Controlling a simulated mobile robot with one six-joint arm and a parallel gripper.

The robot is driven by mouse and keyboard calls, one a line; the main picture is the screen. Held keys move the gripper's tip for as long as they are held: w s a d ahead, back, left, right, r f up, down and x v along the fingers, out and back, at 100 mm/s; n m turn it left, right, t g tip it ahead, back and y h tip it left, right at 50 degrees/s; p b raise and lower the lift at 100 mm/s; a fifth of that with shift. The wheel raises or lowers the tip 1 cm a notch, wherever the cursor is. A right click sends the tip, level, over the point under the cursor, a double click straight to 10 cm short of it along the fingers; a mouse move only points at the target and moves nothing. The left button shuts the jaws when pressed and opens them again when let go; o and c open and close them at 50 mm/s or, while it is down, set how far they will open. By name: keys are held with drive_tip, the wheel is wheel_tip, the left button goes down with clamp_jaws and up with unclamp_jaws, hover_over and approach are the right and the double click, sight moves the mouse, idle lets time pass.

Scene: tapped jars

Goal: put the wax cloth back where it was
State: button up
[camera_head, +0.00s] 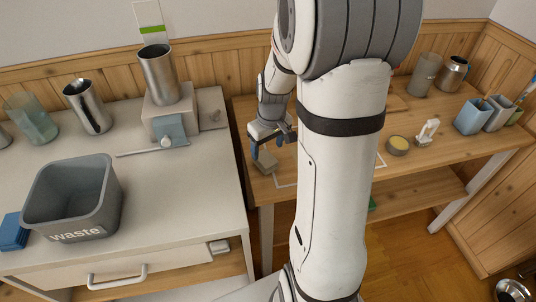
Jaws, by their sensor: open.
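My gripper (272,144) is open, low over the left end of the wooden table. A small grey-beige block-like thing (265,163) lies on the table just below its fingers; whether they touch it is unclear. No thing is clearly marked as the wax cloth. A blue-grey cloth-like piece (172,130) rests against the front of a pale block on the white counter. A folded dark blue piece (13,233) lies at the counter's left edge. A white outline (286,184) is marked on the wooden table, partly hidden by my arm.
A grey waste bin (108,205) stands on the white counter (190,205), near metal cups (88,106) and a glass jar (32,120). A spoon (140,152) lies there. My arm hides the table's middle.

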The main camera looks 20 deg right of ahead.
sight(269, 161)
wheel_tip(269, 161, up, 5)
drive_tip(key=s+a+r+m, duration=0.1)
drive_tip(key=s+a+r, duration=0.2)
drive_tip(key=s, duration=0.4)
drive_tip(key=s+a+r+m+t, duration=0.1)
drive_tip(key=s+a+r, duration=0.2)
drive_tip(key=s+a, duration=0.3)
drive_tip(key=shift+s+a+r, duration=0.15)
drive_tip(key=shift+s+r, duration=0.2)
drive_tip(key=shift+s, duration=0.9)
drive_tip(key=shift+r+p, duration=0.55)
drive_tip(key=shift+p, duration=0.1)
